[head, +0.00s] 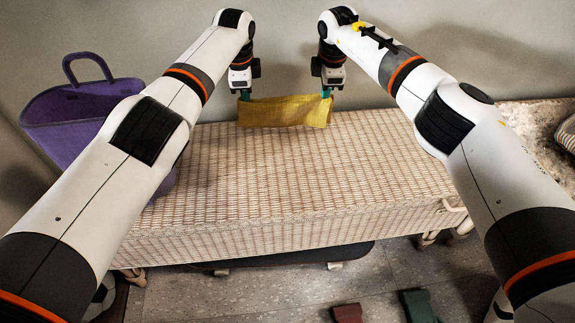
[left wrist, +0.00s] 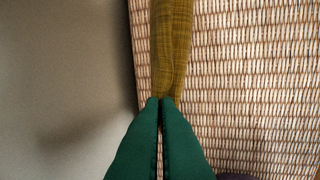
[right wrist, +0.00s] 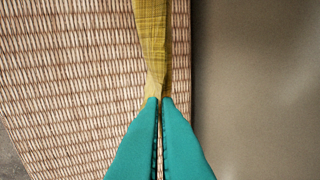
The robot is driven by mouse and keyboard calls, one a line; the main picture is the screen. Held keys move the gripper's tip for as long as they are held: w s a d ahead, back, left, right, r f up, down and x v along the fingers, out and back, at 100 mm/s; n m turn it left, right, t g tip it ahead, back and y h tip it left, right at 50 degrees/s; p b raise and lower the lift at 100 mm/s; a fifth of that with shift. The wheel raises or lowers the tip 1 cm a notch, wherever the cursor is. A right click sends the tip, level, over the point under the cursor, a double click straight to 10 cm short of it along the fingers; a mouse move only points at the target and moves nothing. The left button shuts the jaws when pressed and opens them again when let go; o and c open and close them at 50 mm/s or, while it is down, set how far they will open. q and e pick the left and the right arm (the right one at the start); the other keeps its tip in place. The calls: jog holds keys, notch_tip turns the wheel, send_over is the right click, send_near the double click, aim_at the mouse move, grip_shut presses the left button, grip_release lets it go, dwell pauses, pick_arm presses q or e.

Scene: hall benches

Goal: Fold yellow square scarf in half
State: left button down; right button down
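The yellow scarf (head: 285,111) hangs between my two grippers at the far edge of the wicker bench (head: 290,180), near the wall. It shows as a narrow band in the left wrist view (left wrist: 171,45) and the right wrist view (right wrist: 151,40). My left gripper (head: 244,95) is shut on the scarf's left upper corner. My right gripper (head: 326,92) is shut on its right upper corner. In both wrist views the green fingertips meet on the cloth. I cannot tell whether the scarf's lower edge touches the bench.
A purple bag (head: 70,120) stands left of the bench. A stone-like surface (head: 540,135) with a striped item (head: 567,133) is at the right. Red (head: 347,313) and green (head: 418,305) objects are on the floor in front. The bench's middle and front are clear.

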pick_arm(q)
jog(key=shift+f+b, duration=0.4)
jog(key=shift+b, duration=0.2)
pick_arm(e)
jog(key=shift+s+f, duration=0.15)
jog(key=shift+f, duration=0.2)
